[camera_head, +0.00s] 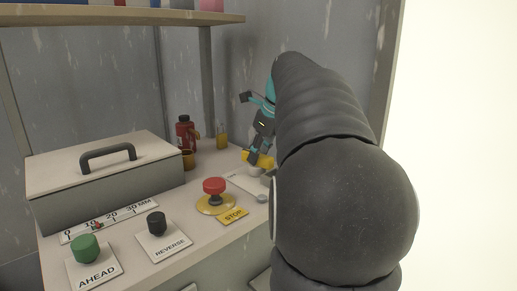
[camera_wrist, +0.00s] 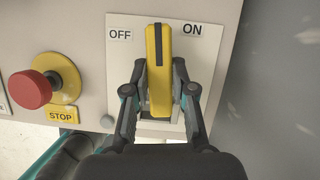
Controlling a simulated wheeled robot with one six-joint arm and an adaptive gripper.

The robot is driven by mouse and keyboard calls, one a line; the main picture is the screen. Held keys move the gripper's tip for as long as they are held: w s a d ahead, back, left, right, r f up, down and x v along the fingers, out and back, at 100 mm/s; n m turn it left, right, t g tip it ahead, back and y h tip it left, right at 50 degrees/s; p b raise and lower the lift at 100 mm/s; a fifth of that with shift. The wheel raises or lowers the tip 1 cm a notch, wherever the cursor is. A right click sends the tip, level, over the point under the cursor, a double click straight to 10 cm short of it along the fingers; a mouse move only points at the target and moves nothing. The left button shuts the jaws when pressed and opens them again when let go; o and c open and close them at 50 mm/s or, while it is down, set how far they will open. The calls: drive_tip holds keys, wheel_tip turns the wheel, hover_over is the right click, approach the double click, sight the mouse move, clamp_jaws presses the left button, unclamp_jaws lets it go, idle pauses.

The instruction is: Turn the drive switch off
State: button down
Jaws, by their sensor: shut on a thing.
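In the wrist view the drive switch's yellow lever (camera_wrist: 158,45) stands between the word OFF on the left and the word ON on the right of its pale plate (camera_wrist: 120,62). Its far end lies between the two words, and I cannot tell which position it is set to. My gripper (camera_wrist: 158,70) is shut on the lever, one dark finger on each side. In the head view my gripper (camera_head: 262,135) reaches down to the yellow lever (camera_head: 259,160). My arm hides much of the switch there.
A red STOP button (camera_head: 214,187) is left of the switch, also seen in the wrist view (camera_wrist: 30,90). Black REVERSE (camera_head: 156,222) and green AHEAD (camera_head: 86,248) buttons are further left. A lidded box (camera_head: 105,175), red bottle (camera_head: 185,132) and yellow bottle (camera_head: 222,136) stand behind.

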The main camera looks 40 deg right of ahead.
drive_tip(key=n+y+p, duration=0.1)
drive_tip(key=n, duration=0.2)
drive_tip(key=shift+d+g+p, duration=0.1)
drive_tip(key=shift+g+p, duration=0.3)
drive_tip(key=n, duration=0.2)
drive_tip(key=n+g+y, duration=0.1)
drive_tip(key=n, duration=0.2)
drive_tip(key=shift+w+y, duration=0.2)
drive_tip(key=shift+y, duration=0.1)
drive_tip(key=n, duration=0.2)
drive_tip(key=n+g, duration=0.1)
drive_tip(key=n, duration=0.1)
drive_tip(key=shift+d+g+y, duration=0.1)
drive_tip(key=shift+g+y, duration=0.2)
drive_tip(key=shift+w+n+g, duration=0.1)
drive_tip(key=shift+n+g, duration=0.7)
drive_tip(key=shift+n, duration=1.3)
drive_tip(key=c, duration=1)
unclamp_jaws()
drive_tip(key=shift+o, duration=0.2)
